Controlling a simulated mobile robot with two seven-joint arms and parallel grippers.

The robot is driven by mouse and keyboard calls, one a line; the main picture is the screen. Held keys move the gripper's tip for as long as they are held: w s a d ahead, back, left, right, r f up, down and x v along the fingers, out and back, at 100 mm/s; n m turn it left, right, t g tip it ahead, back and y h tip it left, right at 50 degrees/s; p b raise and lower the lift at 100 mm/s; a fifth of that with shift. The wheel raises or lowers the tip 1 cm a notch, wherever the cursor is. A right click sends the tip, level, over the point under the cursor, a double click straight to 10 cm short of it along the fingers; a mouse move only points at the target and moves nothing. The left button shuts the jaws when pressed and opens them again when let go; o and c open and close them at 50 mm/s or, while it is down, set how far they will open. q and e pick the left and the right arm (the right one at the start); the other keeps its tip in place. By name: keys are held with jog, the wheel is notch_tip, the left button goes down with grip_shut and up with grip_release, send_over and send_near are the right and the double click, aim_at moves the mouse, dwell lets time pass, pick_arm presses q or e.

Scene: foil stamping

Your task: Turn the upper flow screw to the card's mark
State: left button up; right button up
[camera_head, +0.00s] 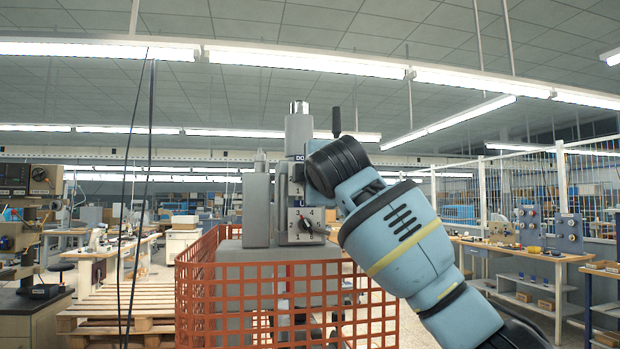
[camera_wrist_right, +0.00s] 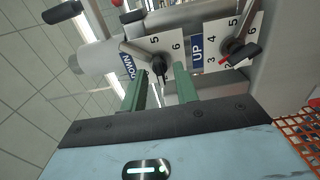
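The upper flow screw (camera_wrist_right: 160,67) is a dark knob on a white scale plate marked DOWN, with 5 and 6 legible, in the right wrist view. My right gripper (camera_wrist_right: 161,74) is open, its two green fingers either side of this knob with gaps showing. I cannot tell whether a finger touches it. The lower screw (camera_wrist_right: 236,48) has a black knob on a plate marked UP; its dial (camera_head: 305,224) also shows in the head view. There my right arm hides the upper screw and the fingers. I cannot make out a card. My left gripper is out of view.
The grey stamping machine (camera_head: 257,208) stands behind an orange mesh guard (camera_head: 285,264). A black lever (camera_head: 336,121) rises beside the machine's head. A wooden pallet (camera_head: 95,309) lies to the left. A workbench (camera_head: 525,254) stands at the right.

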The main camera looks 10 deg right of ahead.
jog(key=shift+s, duration=0.1)
jog(key=s, duration=0.7)
jog(key=shift+s, duration=0.35)
dwell(0.4)
